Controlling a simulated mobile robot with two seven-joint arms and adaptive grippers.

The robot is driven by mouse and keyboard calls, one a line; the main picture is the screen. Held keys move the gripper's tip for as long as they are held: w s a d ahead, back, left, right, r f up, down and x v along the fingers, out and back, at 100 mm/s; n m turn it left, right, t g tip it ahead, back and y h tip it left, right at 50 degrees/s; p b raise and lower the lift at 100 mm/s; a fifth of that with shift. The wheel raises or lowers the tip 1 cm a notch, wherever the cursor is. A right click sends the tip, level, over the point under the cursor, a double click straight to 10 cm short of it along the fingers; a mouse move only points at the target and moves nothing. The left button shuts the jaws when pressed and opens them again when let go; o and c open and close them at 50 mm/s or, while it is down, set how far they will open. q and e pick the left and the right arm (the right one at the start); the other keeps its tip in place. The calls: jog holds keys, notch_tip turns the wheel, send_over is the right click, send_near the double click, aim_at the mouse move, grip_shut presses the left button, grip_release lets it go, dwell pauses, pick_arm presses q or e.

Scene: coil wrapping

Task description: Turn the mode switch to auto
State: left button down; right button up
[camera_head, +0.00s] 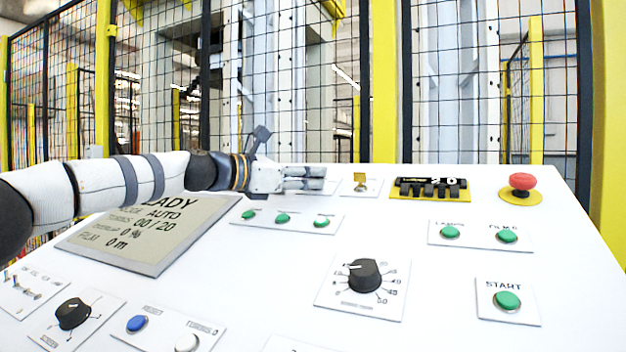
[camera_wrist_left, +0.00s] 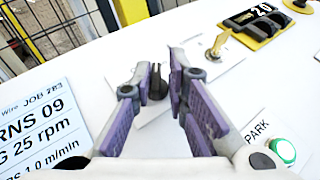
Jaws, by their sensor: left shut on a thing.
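A small black switch knob (camera_wrist_left: 157,83) stands on a pale plate at the back of the white control panel. In the left wrist view it lies between the two purple-padded fingers of my left gripper (camera_wrist_left: 160,72). In the head view my left gripper (camera_head: 305,179) reaches from the left to the panel's back edge, and its fingers cover this knob there. The gripper is shut on the knob. The knob's label and positions are hidden, so I cannot read its setting. The panel screen (camera_head: 150,233) shows the word AUTO on one line. My right gripper is not in view.
Right of the gripper are a yellow key switch (camera_head: 360,182), a black counter block (camera_head: 430,188) and a red mushroom button (camera_head: 522,183). Green buttons (camera_head: 283,218) and a black dial (camera_head: 364,275) lie nearer. A yellow-framed mesh fence (camera_head: 384,80) stands behind the panel.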

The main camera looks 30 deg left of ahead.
pick_arm(q)
jog(key=shift+w+a+r+m+g+h, duration=0.15)
jog(key=shift+a+m+g+h, duration=0.2)
jog(key=shift+m+g+h, duration=0.55)
jog(key=shift+a+r+m, duration=0.1)
jog(key=shift+r+m, duration=0.1)
jog(key=shift+m, duration=0.2)
jog(key=c, duration=1.8)
grip_release()
jog(key=shift+o, duration=0.4)
jog(key=shift+f+h, duration=0.15)
jog(key=shift+h, duration=0.15)
jog(key=v, duration=1.1)
jog(key=shift+s+a, duration=0.3)
jog(key=shift+s, duration=0.05)
